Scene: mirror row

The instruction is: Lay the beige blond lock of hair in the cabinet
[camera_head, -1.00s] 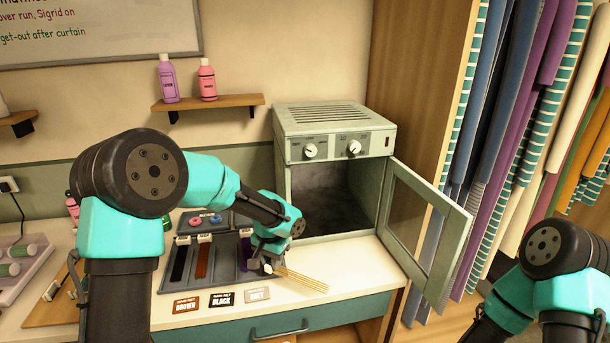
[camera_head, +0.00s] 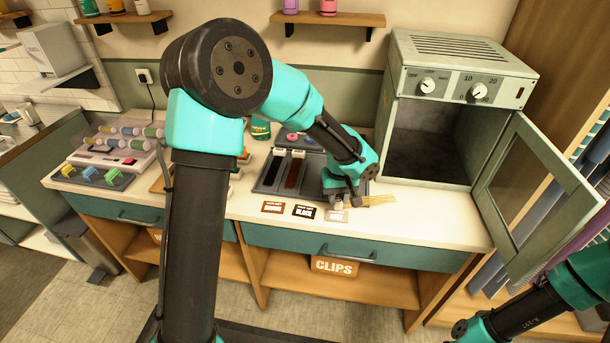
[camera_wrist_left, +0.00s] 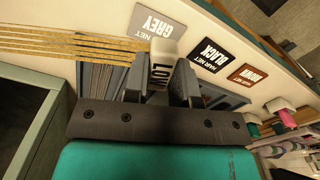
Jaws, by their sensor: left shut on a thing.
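The beige blond lock of hair (camera_head: 380,200) is a bundle of straight strands with a white end tab (camera_wrist_left: 166,62). My left gripper (camera_head: 341,199) is shut on the tab. The strands stick out to the right in the head view, low over the counter in front of the cabinet; whether they touch the counter I cannot tell. The cabinet (camera_head: 412,86) is a pale green box with two dials, at the back right. Its glazed door (camera_head: 545,190) stands open to the right, and its dark inside looks empty. My right gripper is out of view; only its arm shows at bottom right.
A dark tray (camera_head: 267,176) with black and brown locks lies left of my gripper. Name cards for brown (camera_head: 272,207), black (camera_head: 303,211) and grey (camera_head: 336,216) lie along the counter front. Bare counter (camera_head: 430,215) lies before the cabinet. The open door projects forward.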

